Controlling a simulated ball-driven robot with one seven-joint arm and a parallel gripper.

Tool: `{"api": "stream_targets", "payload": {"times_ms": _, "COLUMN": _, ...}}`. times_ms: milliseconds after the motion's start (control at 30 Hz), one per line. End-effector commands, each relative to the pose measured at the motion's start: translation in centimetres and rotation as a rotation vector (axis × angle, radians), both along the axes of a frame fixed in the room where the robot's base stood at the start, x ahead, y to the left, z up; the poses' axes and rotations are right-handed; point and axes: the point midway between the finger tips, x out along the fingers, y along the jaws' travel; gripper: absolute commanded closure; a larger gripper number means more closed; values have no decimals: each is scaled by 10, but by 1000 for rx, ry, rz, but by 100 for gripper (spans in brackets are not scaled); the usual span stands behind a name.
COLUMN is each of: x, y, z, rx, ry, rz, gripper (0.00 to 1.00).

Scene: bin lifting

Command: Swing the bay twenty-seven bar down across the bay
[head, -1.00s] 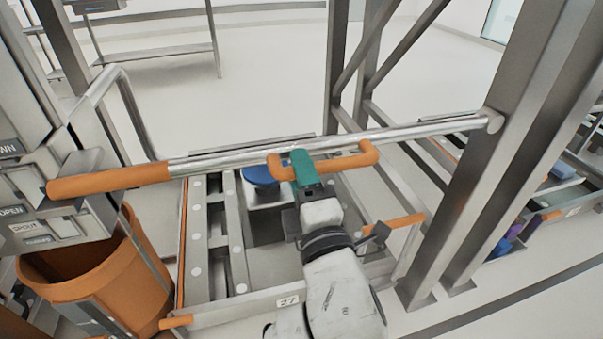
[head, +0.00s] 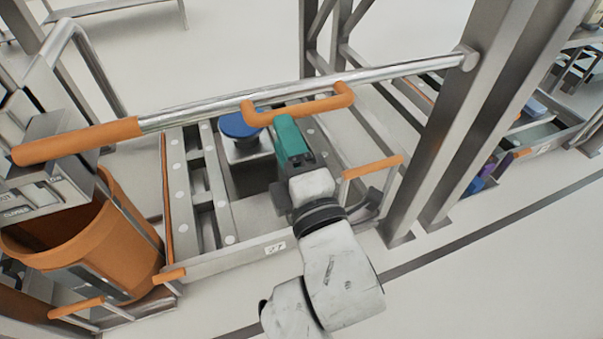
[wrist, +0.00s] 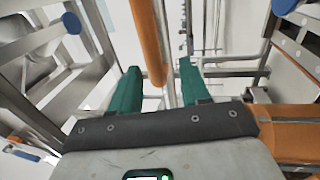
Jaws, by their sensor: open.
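The bar (head: 205,113) is a silver tube with an orange left end (head: 80,141) and an orange loop handle (head: 300,104). It runs from the grey panel on the left to a steel post on the right, passing over the bay in the picture. I cannot tell its height or whether its left end rests on anything. A label on the bay's front rail (head: 225,257) reads 27. My gripper (head: 287,122) is open, its teal fingers just below the handle. In the wrist view, an orange tube (wrist: 146,35) shows between my fingertips (wrist: 160,68); neither finger visibly grips it.
An orange bin (head: 85,235) stands left of the bay. A blue disc (head: 240,125) sits on a block inside the bay. A steel post (head: 455,150) rises on the right, with shelves beyond. A smaller orange grip (head: 372,167) shows right of my gripper. Floor is clear in front.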

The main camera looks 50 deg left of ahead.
Motion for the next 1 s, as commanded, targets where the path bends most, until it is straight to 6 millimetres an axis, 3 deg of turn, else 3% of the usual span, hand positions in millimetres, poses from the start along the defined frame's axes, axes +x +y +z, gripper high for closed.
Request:
{"api": "stream_targets", "payload": {"times_ms": 600, "x": -16, "y": -49, "z": -12, "rx": 0, "ry": 1, "rz": -3, "gripper": 54}}
{"api": "stream_targets", "payload": {"times_ms": 1000, "x": -21, "y": -58, "z": -13, "rx": -1, "ry": 3, "rz": -1, "gripper": 54}}
